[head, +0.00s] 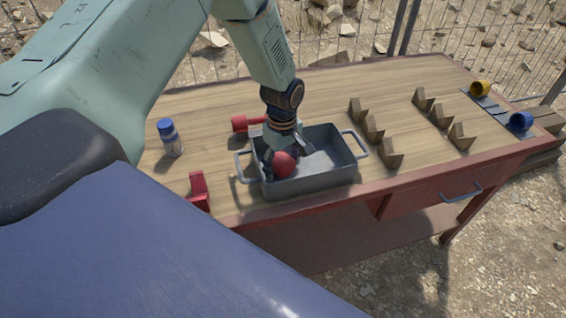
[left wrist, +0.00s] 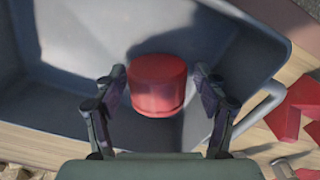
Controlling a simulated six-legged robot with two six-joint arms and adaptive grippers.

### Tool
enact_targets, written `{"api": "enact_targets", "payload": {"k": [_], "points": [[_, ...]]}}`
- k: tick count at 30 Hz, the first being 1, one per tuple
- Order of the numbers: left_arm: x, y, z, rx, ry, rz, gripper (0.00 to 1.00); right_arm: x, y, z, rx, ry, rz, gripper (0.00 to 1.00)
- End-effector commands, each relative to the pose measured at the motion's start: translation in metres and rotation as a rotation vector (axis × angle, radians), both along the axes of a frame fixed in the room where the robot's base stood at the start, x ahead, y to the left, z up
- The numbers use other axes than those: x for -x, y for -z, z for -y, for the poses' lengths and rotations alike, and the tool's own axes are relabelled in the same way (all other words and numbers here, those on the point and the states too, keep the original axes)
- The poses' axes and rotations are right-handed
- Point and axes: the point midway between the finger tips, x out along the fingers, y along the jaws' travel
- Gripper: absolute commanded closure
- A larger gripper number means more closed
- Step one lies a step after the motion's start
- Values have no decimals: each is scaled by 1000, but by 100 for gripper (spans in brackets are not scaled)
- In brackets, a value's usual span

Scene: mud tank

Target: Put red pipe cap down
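The red pipe cap (head: 284,165) is inside the grey metal tray (head: 318,184) on the wooden workbench, near the tray's left end. My left gripper (head: 287,150) reaches down into the tray with its fingers spread just above and around the cap. In the left wrist view the round cap (left wrist: 157,84) sits between the two fingers (left wrist: 159,76), with a narrow gap visible on each side. The left gripper is open. Whether the cap rests fully on the tray floor (left wrist: 75,95) is hard to tell. My right gripper is not in view.
A blue-and-white bottle (head: 171,138) and a red bracket (head: 199,190) stand left of the tray. A red cylindrical part (head: 241,123) lies behind it.

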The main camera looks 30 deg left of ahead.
Motion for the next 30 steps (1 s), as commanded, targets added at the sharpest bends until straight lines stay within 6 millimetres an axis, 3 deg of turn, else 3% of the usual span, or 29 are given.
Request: {"api": "enact_targets", "payload": {"k": [10,14,30], "points": [[0,-1,0,0,0,0,22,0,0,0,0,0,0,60],[-1,-11,0,1,-1,3,22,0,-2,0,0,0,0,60],[0,-113,0,0,0,3,22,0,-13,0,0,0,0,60]]}}
